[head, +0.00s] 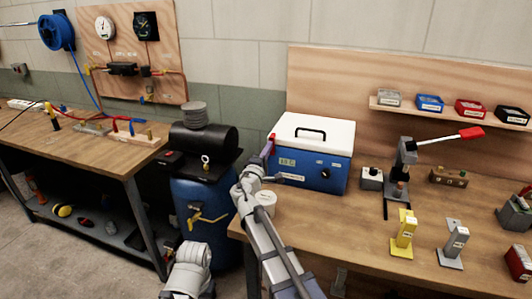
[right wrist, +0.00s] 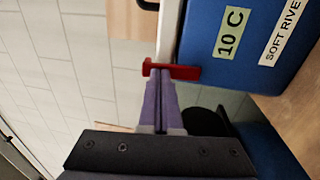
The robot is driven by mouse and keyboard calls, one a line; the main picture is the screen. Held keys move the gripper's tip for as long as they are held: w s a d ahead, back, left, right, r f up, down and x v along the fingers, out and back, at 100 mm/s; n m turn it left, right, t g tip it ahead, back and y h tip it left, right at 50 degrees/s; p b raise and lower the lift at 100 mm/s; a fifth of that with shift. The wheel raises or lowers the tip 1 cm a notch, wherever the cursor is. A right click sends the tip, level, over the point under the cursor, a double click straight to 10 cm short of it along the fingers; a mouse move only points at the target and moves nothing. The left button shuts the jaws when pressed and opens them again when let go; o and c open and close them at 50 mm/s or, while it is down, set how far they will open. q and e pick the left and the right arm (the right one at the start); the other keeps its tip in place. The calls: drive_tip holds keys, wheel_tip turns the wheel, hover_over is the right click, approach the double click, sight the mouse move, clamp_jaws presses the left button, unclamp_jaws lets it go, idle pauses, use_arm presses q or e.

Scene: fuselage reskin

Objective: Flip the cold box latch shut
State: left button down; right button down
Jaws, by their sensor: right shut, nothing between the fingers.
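The cold box (head: 312,170) is blue with a white lid (head: 315,131) and a black handle, and stands on the right-hand bench. The lid is down. The red latch (head: 273,136) is at the box's left side; in the right wrist view the latch (right wrist: 172,71) spans the seam between white lid and blue body. My right gripper (head: 267,149), with purple fingers, is shut and empty beside the latch. In the right wrist view its fingertips (right wrist: 161,82) are right at the latch; I cannot tell whether they touch. My left gripper is out of view.
A white round container (head: 266,199) stands near my right arm at the bench edge. A lever press (head: 404,160) and yellow (head: 404,235) and grey stands are right of the box. A blue tank (head: 205,205) stands left of the bench.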

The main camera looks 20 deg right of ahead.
drive_tip(key=shift+w+d, duration=0.1)
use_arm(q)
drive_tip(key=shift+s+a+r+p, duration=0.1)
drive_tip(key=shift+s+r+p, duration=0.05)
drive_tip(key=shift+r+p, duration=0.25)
use_arm(e)
drive_tip(key=shift+w+d+r, duration=0.35)
drive_tip(key=shift+w+r, duration=0.15)
drive_tip(key=shift+w, duration=0.05)
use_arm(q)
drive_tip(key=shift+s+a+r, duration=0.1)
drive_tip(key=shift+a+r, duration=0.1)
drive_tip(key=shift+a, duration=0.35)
use_arm(e)
drive_tip(key=r+v, duration=0.2)
drive_tip(key=v, duration=1.2)
drive_tip(key=shift+s+a, duration=0.25)
drive_tip(key=shift+s, duration=0.1)
